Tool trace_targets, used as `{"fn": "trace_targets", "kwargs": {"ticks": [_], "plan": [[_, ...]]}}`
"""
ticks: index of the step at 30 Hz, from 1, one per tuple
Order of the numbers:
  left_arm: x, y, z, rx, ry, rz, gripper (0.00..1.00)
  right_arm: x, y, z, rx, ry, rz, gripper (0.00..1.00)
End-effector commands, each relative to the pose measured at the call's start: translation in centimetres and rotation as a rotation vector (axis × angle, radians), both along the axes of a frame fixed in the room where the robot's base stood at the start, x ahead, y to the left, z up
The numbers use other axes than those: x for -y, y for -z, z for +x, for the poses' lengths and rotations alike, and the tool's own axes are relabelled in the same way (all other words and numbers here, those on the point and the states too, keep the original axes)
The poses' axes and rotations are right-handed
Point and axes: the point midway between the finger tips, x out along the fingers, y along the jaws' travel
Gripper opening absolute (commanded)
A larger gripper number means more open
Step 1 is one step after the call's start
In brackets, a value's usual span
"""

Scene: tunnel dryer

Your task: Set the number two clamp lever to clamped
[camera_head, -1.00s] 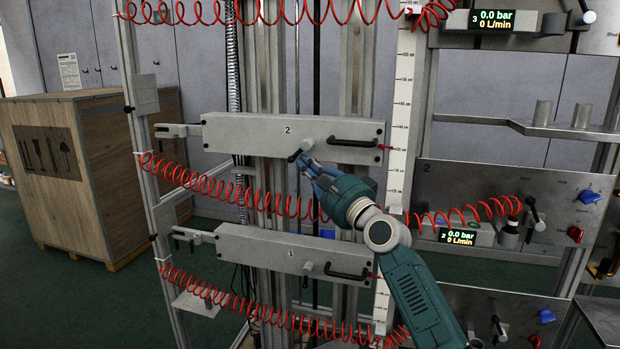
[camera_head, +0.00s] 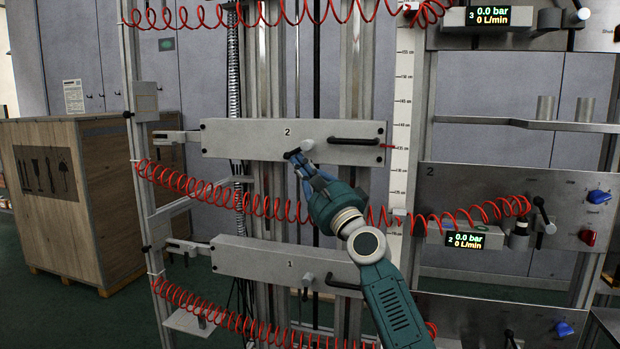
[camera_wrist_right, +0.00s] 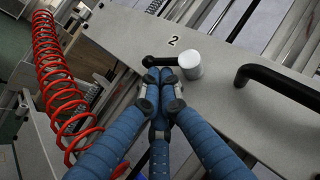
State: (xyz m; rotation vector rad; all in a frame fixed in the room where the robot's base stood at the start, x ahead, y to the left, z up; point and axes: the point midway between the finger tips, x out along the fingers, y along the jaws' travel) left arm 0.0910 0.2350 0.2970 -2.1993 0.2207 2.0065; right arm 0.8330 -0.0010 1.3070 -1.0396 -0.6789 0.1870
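The number two clamp lever (camera_head: 293,153) is a small black arm with a grey round hub, on the grey plate marked 2 (camera_head: 240,138). In the head view it points left and slightly down from the hub. In the right wrist view the lever (camera_wrist_right: 160,62) reaches left from the hub (camera_wrist_right: 190,66). My right gripper (camera_head: 299,163) is just below it. Its blue fingers (camera_wrist_right: 159,76) are drawn together, tips at the lever's underside; whether they touch it is hard to tell. Nothing shows held between them. My left gripper is not in view.
A black handle (camera_head: 352,142) sits right of the lever. Red coiled hoses (camera_head: 215,193) cross below the plate. A lower plate marked 1 (camera_head: 255,262) has its own lever. A valve panel (camera_head: 480,180) stands at the right, a wooden crate (camera_head: 100,170) at the left.

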Motion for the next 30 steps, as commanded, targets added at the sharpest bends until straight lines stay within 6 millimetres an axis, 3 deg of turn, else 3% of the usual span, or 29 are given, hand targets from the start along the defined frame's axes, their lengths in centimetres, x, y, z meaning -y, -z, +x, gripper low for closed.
{"fn": "trace_targets", "kwargs": {"ticks": [30], "plan": [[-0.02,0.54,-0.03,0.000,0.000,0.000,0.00,-0.91,-0.77,0.28,-0.002,-0.002,-0.002,0.00]]}}
